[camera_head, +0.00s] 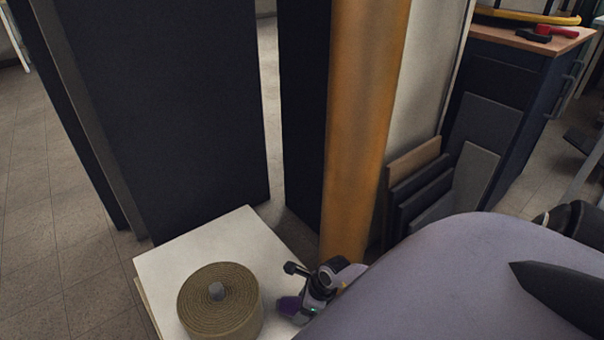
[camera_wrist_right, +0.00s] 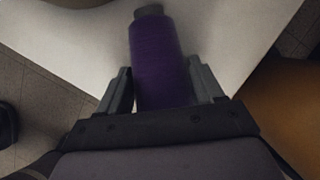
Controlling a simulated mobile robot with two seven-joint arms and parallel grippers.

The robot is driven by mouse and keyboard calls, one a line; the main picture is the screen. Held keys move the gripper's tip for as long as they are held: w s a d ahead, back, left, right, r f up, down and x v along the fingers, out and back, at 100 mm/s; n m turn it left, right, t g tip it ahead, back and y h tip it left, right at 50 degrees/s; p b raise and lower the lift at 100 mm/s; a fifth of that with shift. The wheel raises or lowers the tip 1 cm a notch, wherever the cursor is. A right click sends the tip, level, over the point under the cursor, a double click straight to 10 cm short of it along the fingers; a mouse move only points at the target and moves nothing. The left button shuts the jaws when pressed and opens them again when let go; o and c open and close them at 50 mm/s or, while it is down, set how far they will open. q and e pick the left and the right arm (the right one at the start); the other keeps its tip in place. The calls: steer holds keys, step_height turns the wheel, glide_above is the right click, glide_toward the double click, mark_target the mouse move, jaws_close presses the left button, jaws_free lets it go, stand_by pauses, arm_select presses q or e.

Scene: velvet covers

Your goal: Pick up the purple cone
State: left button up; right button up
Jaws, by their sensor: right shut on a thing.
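The purple cone (camera_wrist_right: 157,62) is a spool of purple thread with a grey tip. In the right wrist view it lies between the two fingers of my right gripper (camera_wrist_right: 165,88), which is shut on it. In the head view only a small purple part of the cone (camera_head: 289,306) shows beside my right gripper (camera_head: 303,290), over the right part of the white tabletop (camera_head: 215,238). I cannot tell whether the cone touches the tabletop. My left gripper is not in view.
A tan coiled roll (camera_head: 219,303) with a grey core sits on the white top left of my right gripper. An orange column (camera_head: 362,120) stands just behind. Dark panels (camera_head: 150,110) rise at the back left. Boards (camera_head: 425,185) lean by a dark cabinet (camera_head: 505,75).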

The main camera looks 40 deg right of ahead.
steer(key=shift+r+p, duration=0.35)
steer(key=shift+r, duration=0.2)
step_height(320, 180, up, 6)
steer(key=p, duration=0.3)
steer(key=shift+f+p, duration=0.15)
steer(key=shift+p, duration=0.15)
arm_select(q)
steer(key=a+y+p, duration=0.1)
steer(key=p, duration=0.1)
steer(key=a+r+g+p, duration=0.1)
steer(key=p, duration=0.1)
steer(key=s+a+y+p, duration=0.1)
steer(key=p, duration=0.1)
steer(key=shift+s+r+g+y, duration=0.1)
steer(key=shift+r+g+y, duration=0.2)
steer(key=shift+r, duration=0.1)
arm_select(e)
step_height(320, 180, up, 13)
steer(key=shift+a, duration=0.1)
